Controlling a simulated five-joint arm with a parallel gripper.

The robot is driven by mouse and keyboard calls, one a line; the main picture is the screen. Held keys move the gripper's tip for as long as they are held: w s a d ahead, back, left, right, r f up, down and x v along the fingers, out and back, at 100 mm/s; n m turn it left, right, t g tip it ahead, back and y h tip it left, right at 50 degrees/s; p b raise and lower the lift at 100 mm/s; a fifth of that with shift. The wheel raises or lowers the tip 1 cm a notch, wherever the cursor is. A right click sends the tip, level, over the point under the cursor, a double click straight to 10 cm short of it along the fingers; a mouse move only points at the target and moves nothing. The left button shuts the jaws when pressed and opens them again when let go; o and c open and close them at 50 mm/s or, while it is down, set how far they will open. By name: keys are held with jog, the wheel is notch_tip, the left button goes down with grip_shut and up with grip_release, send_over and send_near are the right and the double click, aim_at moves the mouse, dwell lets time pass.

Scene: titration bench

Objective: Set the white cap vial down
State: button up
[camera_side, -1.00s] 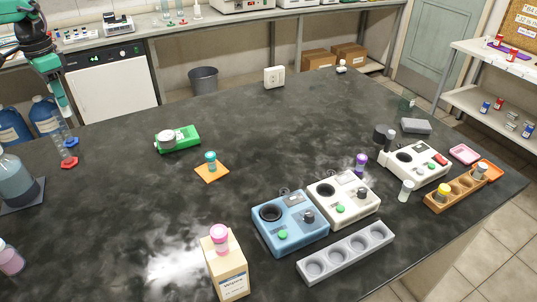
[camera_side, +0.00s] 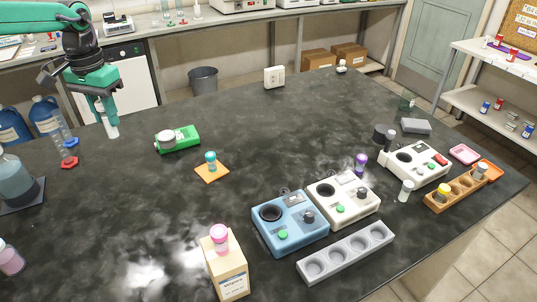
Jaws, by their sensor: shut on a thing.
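My gripper (camera_side: 107,112) is at the upper left, over the far left part of the dark bench top (camera_side: 270,140). It is shut on a small pale vial, the white cap vial (camera_side: 111,129), which points downward below the fingers and looks nearly upright. Its cap is mostly hidden by the fingers. The vial's lower end shows against the bench top near the back edge; I cannot tell whether it touches the surface.
A green block with a grey round piece (camera_side: 178,139) lies right of my gripper. A teal-capped vial (camera_side: 210,161) stands on an orange square. A glass column with red foot (camera_side: 68,150) stands left. The bench between is clear.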

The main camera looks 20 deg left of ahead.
jog(key=s+f, duration=0.4)
jog(key=f, duration=0.1)
jog(key=shift+f, duration=0.15)
dwell(0.8)
jog(key=w+d+f+n, duration=0.1)
jog(key=w+d+f, duration=0.15)
jog(key=d, duration=1.45)
jog(key=w+d+f+n, duration=0.1)
jog(key=w+d+f, duration=0.15)
jog(key=d, duration=1.35)
jog(key=shift+w+a+f, duration=1.05)
jog(key=shift+w+f, duration=0.65)
jog(key=shift+f, duration=0.05)
jog(key=shift+w+a+f, duration=1.1)
jog(key=shift+w+f, duration=0.6)
jog(key=shift+w+a+f, duration=1.05)
jog(key=shift+w+f, duration=0.65)
jog(key=shift+f, duration=0.05)
jog(key=shift+f, duration=0.15)
